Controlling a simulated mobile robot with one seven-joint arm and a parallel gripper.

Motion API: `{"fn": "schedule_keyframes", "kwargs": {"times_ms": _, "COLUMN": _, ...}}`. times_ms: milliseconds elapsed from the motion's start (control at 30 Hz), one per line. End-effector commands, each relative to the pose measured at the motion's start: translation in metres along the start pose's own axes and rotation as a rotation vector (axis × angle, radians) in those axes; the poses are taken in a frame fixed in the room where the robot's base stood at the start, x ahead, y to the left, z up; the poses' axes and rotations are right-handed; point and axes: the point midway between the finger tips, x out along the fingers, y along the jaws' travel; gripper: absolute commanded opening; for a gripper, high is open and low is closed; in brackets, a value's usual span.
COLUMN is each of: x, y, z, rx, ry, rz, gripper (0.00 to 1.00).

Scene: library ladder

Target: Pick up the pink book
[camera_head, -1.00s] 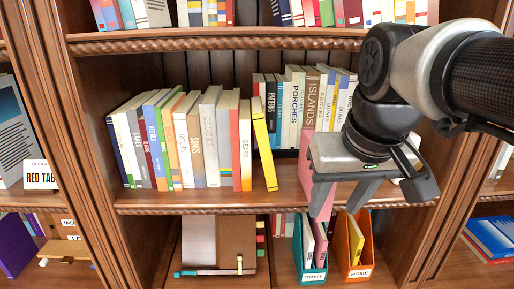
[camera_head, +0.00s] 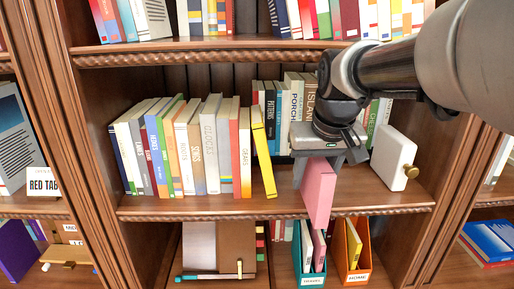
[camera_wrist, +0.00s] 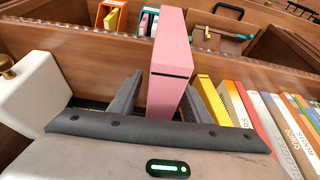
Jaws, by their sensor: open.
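The pink book (camera_head: 318,192) stands upright on the middle shelf, its lower end close to the shelf's front edge. In the wrist view the pink book (camera_wrist: 170,75) rises between my two grey fingers. My gripper (camera_head: 328,166) is above and around the book's upper part, pointing down. In the wrist view my gripper (camera_wrist: 163,88) is open, with one finger on each side of the book. I cannot tell whether either finger touches it. The book's top is hidden by my gripper in the head view.
A leaning yellow book (camera_head: 263,150) ends a row of books to the left. A white box-like object (camera_head: 393,157) with a brass knob stands close on the right. More books stand behind my gripper. Teal (camera_head: 308,270) and orange (camera_head: 355,268) file holders are on the shelf below.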

Motion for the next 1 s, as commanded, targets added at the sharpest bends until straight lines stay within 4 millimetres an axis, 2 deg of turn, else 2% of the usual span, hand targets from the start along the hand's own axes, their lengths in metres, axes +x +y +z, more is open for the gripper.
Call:
{"fn": "schedule_keyframes", "kwargs": {"times_ms": 100, "x": 0.0121, "y": -0.0001, "z": 0.0007, "rx": 0.0, "ry": 0.0, "rz": 0.0, "gripper": 0.44}}
{"fn": "schedule_keyframes", "kwargs": {"times_ms": 367, "x": 0.0139, "y": 0.0, "z": 0.0006, "rx": 0.0, "ry": 0.001, "rz": 0.0, "gripper": 0.44}}
{"fn": "schedule_keyframes", "kwargs": {"times_ms": 600, "x": 0.0137, "y": 0.0, "z": 0.0006, "rx": 0.0, "ry": 0.001, "rz": 0.0, "gripper": 0.03}}
{"fn": "schedule_keyframes", "kwargs": {"times_ms": 633, "x": 0.0137, "y": -0.0001, "z": 0.0007, "rx": 0.0, "ry": 0.001, "rz": 0.0, "gripper": 0.0}}
{"fn": "schedule_keyframes", "kwargs": {"times_ms": 1000, "x": 0.0108, "y": 0.0, "z": 0.0, "rx": 0.0, "ry": 0.005, "rz": 0.0, "gripper": 0.0}}
